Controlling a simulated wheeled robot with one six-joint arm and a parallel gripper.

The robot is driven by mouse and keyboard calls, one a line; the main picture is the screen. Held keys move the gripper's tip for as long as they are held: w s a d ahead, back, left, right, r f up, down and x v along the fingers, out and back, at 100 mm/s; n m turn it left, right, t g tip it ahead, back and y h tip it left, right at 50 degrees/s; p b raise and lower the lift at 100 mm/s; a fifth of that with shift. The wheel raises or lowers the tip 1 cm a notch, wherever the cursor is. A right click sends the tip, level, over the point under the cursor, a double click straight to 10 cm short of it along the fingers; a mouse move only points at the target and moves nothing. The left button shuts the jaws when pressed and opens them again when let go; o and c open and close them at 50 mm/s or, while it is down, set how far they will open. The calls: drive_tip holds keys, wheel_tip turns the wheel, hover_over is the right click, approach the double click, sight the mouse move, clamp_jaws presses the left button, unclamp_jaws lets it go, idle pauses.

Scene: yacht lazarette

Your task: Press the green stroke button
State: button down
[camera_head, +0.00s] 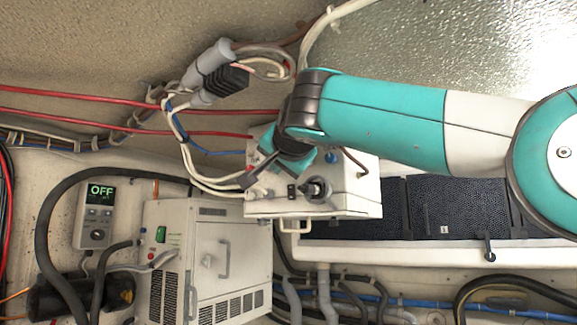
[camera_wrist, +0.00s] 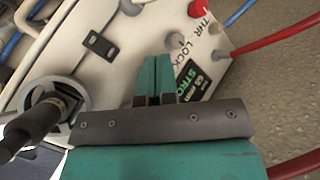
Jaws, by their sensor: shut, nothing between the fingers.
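My gripper (camera_wrist: 158,62) is shut and empty, with its teal fingertips close over the white control box (camera_head: 350,200). Whether they touch the panel I cannot tell. In the wrist view a black label with green letters "STRO" (camera_wrist: 192,82) lies just right of the fingers, partly covered by the gripper. No green button shows clearly; the area under the fingers is hidden. A pale round knob (camera_wrist: 176,41) stands near the "THR LOCK" lettering. In the head view the arm's end covers part of the box top.
A black lever (camera_wrist: 42,125) rises left of the fingers, and a black rocker switch (camera_wrist: 100,45) sits nearby. A red knob (camera_wrist: 198,8) and red cable (camera_wrist: 275,40) lie at the far right. A white unit (camera_head: 225,245) and a display reading OFF (camera_head: 101,193) stand at left.

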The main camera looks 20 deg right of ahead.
drive_tip(key=s+a, duration=0.1)
drive_tip(key=a, duration=0.1)
drive_tip(key=s+a, duration=0.2)
idle(0.6)
idle(0.7)
drive_tip(key=s+a+f+n+g+y+b, duration=0.1)
drive_tip(key=s+f+n+g+y, duration=0.15)
drive_tip(key=f, duration=0.55)
drive_tip(key=s+a+f+n+g+y, duration=0.15)
drive_tip(key=f+n, duration=0.25)
drive_tip(key=f, duration=0.4)
drive_tip(key=s+a+f+n+g+y+b, duration=0.1)
drive_tip(key=f+n+g, duration=0.15)
drive_tip(key=f, duration=0.55)
drive_tip(key=s+f+n+g+y+b, duration=0.1)
drive_tip(key=s+f+n+g, duration=0.6)
drive_tip(key=s+f, duration=1.5)
drive_tip(key=s+g, duration=0.2)
drive_tip(key=shift+d+g+y, duration=0.25)
drive_tip(key=shift+g+y, duration=0.1)
drive_tip(key=shift+y, duration=0.05)
